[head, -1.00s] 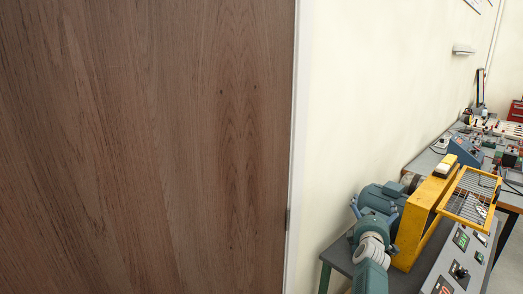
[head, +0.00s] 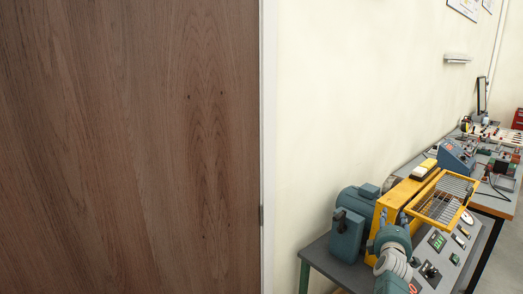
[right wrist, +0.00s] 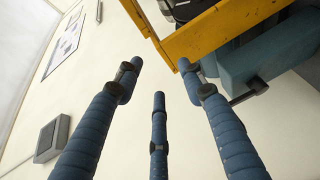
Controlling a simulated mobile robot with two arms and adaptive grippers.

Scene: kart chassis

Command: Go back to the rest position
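My right gripper (head: 392,218) shows at the lower right of the head view, in front of the machine with the yellow frame (head: 388,200). In the right wrist view its three blue ribbed fingers (right wrist: 160,78) are spread apart with nothing between them. The yellow frame (right wrist: 235,28) and a blue-green motor housing (right wrist: 270,50) lie beyond the fingertips there; I cannot tell the exact gap. My left gripper is in neither view.
A wooden door (head: 130,150) fills the left of the head view, beside a bare cream wall (head: 340,90). The machine, with its blue-green motor (head: 352,215) and yellow grille guard (head: 440,205), stands on a bench. A workbench with equipment (head: 455,155) stands farther back.

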